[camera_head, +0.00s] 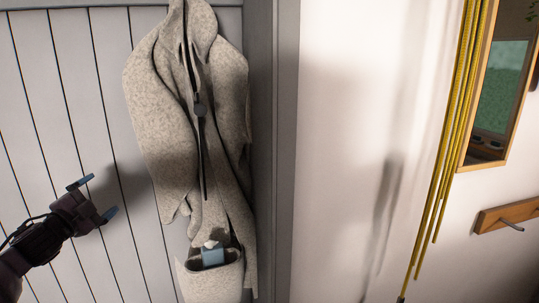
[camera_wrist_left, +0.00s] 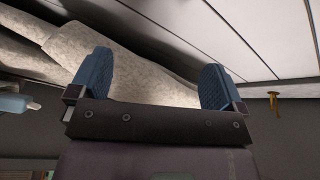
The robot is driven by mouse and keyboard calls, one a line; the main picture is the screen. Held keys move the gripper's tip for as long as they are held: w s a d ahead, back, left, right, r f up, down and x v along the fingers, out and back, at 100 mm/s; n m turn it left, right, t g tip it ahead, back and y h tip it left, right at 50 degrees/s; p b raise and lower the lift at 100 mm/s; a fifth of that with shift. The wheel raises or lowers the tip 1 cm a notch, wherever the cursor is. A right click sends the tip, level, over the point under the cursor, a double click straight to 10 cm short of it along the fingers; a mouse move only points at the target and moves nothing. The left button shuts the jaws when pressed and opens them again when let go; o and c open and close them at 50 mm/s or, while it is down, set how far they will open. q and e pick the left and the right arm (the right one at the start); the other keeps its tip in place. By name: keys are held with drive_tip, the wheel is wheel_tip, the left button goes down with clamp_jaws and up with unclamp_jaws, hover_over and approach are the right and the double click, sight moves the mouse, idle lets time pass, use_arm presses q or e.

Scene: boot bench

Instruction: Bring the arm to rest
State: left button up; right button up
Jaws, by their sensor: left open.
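My left gripper (camera_head: 97,198) is at the lower left of the head view, in front of the grey panelled wall. Its blue fingertips are spread apart with nothing between them. In the left wrist view the two blue fingers (camera_wrist_left: 155,82) also stand wide apart, with pale speckled cloth behind them. In the head view the gripper is to the left of the hanging coat and apart from it. My right gripper is in neither view.
A beige coat (camera_head: 165,110) hangs on the grey panelling (camera_head: 70,110). A blue item (camera_head: 212,256) with a whitish top sits in its pocket. Yellow cords (camera_head: 452,120), a framed mirror (camera_head: 500,90) and a wooden peg rail (camera_head: 508,216) are at the right. The white wall between is bare.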

use_arm(q)
drive_tip(key=s+d+f+n+g+y, duration=0.1)
drive_tip(key=s+d+f+n, duration=0.2)
drive_tip(key=f, duration=0.4)
drive_tip(key=s+d+f+n+g+y, duration=0.1)
drive_tip(key=s+d+f+n, duration=0.15)
drive_tip(key=f, duration=0.55)
drive_tip(key=s+d+f+n+g, duration=0.2)
drive_tip(key=s+d+f+n, duration=0.2)
drive_tip(key=s+f, duration=0.7)
drive_tip(key=s+d+f+n+g+y, duration=0.1)
drive_tip(key=s+d+f+n+g, duration=0.2)
drive_tip(key=s+d+f, duration=0.6)
drive_tip(key=s+f+n, duration=0.1)
drive_tip(key=s, duration=0.5)
drive_tip(key=shift+s+f+g, duration=0.3)
drive_tip(key=shift+s+f, duration=0.05)
drive_tip(key=shift+s, duration=0.05)
drive_tip(key=shift+n, duration=0.25)
